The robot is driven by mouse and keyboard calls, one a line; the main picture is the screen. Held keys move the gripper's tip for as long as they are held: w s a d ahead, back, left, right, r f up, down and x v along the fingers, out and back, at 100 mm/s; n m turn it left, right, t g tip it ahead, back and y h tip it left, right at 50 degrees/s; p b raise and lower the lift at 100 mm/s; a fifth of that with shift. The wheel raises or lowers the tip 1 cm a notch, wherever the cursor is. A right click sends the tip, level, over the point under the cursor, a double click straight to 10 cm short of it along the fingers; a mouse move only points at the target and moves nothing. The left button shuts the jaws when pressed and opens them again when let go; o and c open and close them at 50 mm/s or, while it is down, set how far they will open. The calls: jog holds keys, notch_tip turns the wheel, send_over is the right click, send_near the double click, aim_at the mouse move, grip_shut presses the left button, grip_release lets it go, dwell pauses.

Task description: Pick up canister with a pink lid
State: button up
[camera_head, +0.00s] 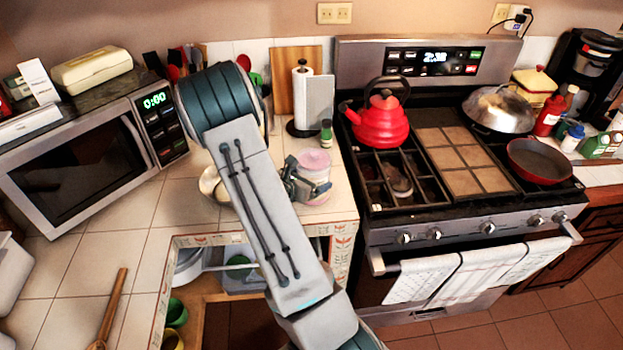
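The canister (318,190) is clear or pale with a pink lid (313,160). It stands on the tiled counter to the left of the stove, near the counter's inner corner. My gripper (303,187) is at the canister's left side, at about its body height. The fingers are small and partly hidden by my forearm and the gripper's own dark body. I cannot tell whether they touch the canister or how far apart they are. My arm crosses the middle of the view and covers part of the counter.
A paper towel holder (303,95) and a small green-capped bottle (326,134) stand behind the canister. The stove (455,215) with a red kettle (381,122) is to the right. A microwave (85,155) stands left. An open cabinet is below.

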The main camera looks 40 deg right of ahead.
jog(key=shift+r, duration=0.25)
